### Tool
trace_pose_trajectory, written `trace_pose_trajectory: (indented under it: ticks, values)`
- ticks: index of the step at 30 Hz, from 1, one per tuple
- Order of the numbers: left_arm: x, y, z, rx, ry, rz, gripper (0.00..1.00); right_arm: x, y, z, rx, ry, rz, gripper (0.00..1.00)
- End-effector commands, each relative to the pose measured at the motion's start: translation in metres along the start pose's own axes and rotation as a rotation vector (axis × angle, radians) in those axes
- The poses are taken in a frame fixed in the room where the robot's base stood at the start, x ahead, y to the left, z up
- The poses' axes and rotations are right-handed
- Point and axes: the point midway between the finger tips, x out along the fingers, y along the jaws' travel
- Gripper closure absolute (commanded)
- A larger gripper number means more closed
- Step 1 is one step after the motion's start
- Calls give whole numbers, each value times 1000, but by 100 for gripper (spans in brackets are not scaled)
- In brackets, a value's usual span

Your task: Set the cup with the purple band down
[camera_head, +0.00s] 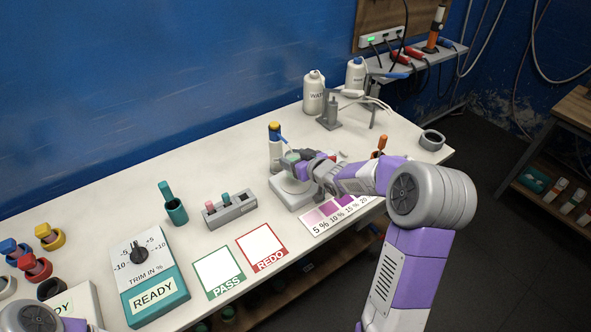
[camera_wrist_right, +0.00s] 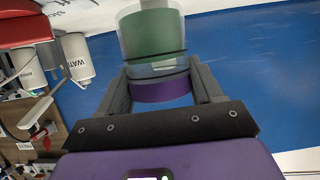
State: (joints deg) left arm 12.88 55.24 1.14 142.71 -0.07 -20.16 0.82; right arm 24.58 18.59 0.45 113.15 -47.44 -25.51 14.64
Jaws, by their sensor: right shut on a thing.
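The cup with the purple band (camera_wrist_right: 160,90) is between the fingers of my right gripper (camera_wrist_right: 165,88) in the right wrist view. It is clear-walled, with green inside and the purple band at the end nearer the gripper. In the head view, my right gripper (camera_head: 298,164) is shut on the cup above a grey bench device (camera_head: 296,199). The gripper largely hides the cup there, so I cannot tell whether the cup touches the device. My left gripper is not in view; only part of my left arm shows at the bottom left.
A colour chart (camera_head: 318,222), a REDO card (camera_head: 262,247), a PASS card (camera_head: 219,271) and a grey rack (camera_head: 230,209) lie nearby. Bare bench (camera_head: 110,205) shows at the back left.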

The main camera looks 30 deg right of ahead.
Motion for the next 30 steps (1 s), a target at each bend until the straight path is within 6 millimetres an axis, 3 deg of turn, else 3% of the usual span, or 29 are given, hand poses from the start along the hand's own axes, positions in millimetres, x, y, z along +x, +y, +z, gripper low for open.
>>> trace_pose_trajectory:
  ticks: [3, 6, 18, 19, 23, 30]
  values:
    - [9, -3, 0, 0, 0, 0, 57, 9, -1, 22, 2, -3, -2, 78]
    - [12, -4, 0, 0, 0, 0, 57, 13, 0, 32, 0, -2, -1, 78]
    - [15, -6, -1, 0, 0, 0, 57, 15, 0, 36, -1, 0, 0, 78]
    - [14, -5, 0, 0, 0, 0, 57, 14, 0, 35, 0, -2, 0, 30]
    - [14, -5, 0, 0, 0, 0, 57, 14, 0, 35, 0, -2, 0, 10]
    - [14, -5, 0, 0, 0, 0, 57, 14, 0, 35, 0, -2, 0, 9]
